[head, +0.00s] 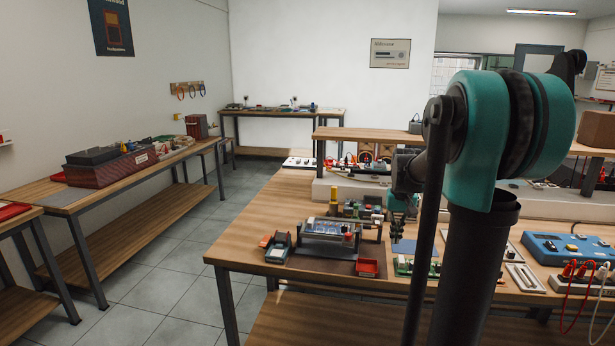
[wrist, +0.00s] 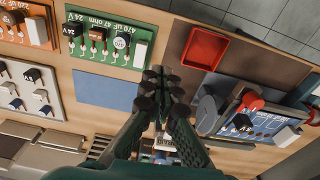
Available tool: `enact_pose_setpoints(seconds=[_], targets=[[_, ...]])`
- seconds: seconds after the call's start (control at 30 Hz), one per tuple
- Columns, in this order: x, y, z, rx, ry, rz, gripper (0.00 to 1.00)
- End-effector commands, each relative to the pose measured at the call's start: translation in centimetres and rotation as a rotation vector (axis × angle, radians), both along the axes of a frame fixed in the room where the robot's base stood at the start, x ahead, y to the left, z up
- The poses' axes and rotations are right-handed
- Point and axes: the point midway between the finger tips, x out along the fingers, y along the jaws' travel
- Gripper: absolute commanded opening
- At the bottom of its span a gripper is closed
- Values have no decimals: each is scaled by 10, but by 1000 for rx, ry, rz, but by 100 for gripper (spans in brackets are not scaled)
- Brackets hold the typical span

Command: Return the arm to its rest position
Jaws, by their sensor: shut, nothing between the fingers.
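My arm (head: 478,150), teal and dark grey, rises in the right half of the head view and bends down over the workbench (head: 240,240). My gripper (wrist: 160,84) points over the bench in the wrist view. Its two dark fingers meet at the tips with nothing between them. In the head view the gripper's teal part shows only in part behind my arm's links, above the bench-top gear. I cannot tell there how high it is over the surface.
Near the gripper are a red tray (wrist: 203,48), a blue mat (wrist: 104,90), a green circuit board (wrist: 108,38) and an orange board (wrist: 28,24). A blue instrument (head: 568,249) with red leads stands at right. An aisle of tiled floor (head: 165,270) is clear at left.

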Motion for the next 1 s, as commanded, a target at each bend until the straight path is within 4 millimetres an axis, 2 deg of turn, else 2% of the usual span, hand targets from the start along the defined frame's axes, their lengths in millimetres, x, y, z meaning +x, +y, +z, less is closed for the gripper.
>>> enact_pose_setpoints(seconds=[0.17, 0.27, 0.5, 0.63, 0.8, 1.0], targets=[[-38, 20, -18, -7, -49, 29, 0], [-68, 34, -34, -11, -88, 51, 0], [-161, 67, -86, -19, -207, 113, 0], [-199, 77, -110, -20, -255, 138, 0], [-223, 82, -126, -21, -288, 154, 0], [-226, 83, -127, -20, -293, 155, 0]])
